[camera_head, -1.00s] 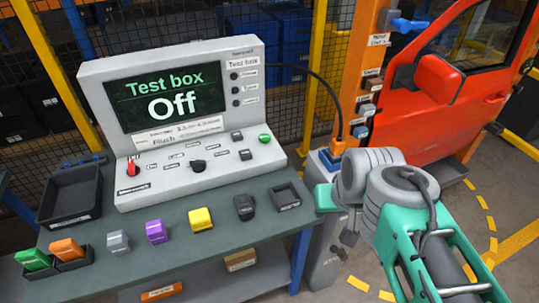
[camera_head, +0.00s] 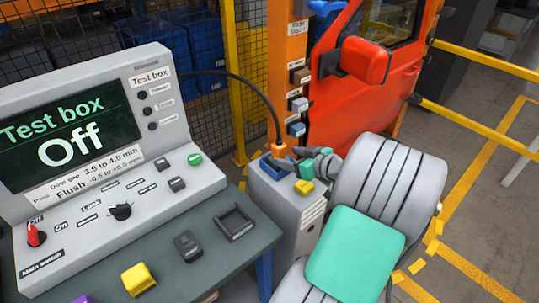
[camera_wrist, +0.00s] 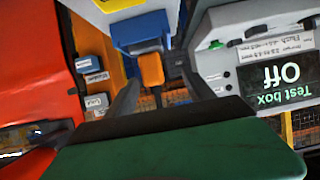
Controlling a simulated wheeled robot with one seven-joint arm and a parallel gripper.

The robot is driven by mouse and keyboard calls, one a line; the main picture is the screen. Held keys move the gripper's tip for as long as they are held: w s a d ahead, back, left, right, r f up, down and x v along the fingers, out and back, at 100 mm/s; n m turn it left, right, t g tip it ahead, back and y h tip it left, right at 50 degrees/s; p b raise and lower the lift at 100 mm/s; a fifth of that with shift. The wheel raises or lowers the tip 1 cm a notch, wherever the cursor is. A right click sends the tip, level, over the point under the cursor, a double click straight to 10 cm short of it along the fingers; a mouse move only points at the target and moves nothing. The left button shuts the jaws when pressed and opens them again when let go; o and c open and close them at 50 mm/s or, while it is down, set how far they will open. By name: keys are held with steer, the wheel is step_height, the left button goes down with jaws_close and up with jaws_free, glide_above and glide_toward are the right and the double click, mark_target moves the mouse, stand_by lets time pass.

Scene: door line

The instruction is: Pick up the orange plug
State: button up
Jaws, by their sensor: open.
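The orange plug (camera_head: 279,149) stands at the end of a black cable, at a blue socket (camera_head: 272,167) on top of a grey post. The plug also shows in the wrist view (camera_wrist: 151,69), near the middle, with the blue socket (camera_wrist: 137,30) behind it. My gripper (camera_wrist: 156,76) is open, with one dark finger on each side of the plug in the picture. I cannot tell whether the fingers touch it. In the head view my gripper (camera_head: 292,158) is close beside the plug, partly hidden by my arm.
The test box (camera_head: 90,140), its screen reading "Off", stands on the bench at left. An empty dark tray (camera_head: 235,224) is at the bench's right end. A red car door (camera_head: 355,85) with a mirror stands behind the grey post (camera_head: 300,225).

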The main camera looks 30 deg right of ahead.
mark_target(283, 151)
steer(key=shift+w+d, duration=0.25)
steer(key=shift+d, duration=0.15)
steer(key=p+x, duration=0.1)
steer(key=x, duration=0.3)
steer(key=p+x, duration=0.1)
steer(key=x, duration=0.2)
steer(key=shift+w+d+r+p, duration=0.1)
steer(key=shift+w+d+p, duration=0.1)
steer(key=shift+d+p, duration=0.15)
steer(key=shift+c, duration=0.5)
jaws_close()
